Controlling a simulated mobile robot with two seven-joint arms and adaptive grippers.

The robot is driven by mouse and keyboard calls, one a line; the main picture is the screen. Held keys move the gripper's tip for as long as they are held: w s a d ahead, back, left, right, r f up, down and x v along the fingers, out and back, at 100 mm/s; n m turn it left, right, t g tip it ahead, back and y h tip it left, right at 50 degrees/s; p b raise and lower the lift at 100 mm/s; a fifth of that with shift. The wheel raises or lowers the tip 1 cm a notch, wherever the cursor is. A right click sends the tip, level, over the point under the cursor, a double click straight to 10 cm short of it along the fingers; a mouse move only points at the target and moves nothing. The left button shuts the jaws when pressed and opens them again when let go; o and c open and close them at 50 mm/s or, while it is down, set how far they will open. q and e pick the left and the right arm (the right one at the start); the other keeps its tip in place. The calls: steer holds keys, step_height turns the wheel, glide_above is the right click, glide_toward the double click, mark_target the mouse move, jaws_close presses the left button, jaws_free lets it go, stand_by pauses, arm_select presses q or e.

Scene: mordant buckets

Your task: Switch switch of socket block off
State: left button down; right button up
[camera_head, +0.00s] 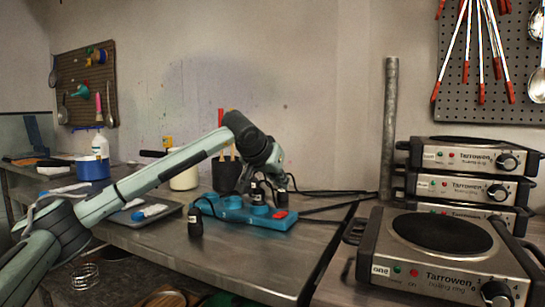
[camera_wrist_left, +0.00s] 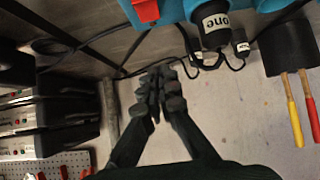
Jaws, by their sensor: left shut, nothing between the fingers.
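The blue socket block (camera_head: 228,210) lies on the metal bench in the head view, with black plugs in it. Its red switch (camera_head: 280,215) is at its right end; whether it is on or off I cannot tell. My left gripper (camera_head: 282,192) is shut and empty, just above and behind the block's right end, hiding part of it. In the wrist view the left gripper's fingertips (camera_wrist_left: 157,80) meet. There the red switch (camera_wrist_left: 146,10) shows at the top edge, apart from the fingers, on the partly cut-off blue block (camera_wrist_left: 175,10). A plug labelled "one" (camera_wrist_left: 213,25) sits beside it.
Black cables run right from the block. A loose black plug (camera_head: 195,221) stands in front of it. A dark pot with brushes (camera_wrist_left: 285,47) is close by. At right are a boiling ring (camera_head: 450,275), a stack of others (camera_head: 465,187) and an upright pipe (camera_head: 389,125).

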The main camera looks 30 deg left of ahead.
arm_select(q)
steer(key=w+r+v, duration=0.1)
steer(key=v, duration=0.6)
steer(key=shift+s+r, duration=0.25)
steer(key=shift+r, duration=0.15)
steer(key=shift+f, duration=0.1)
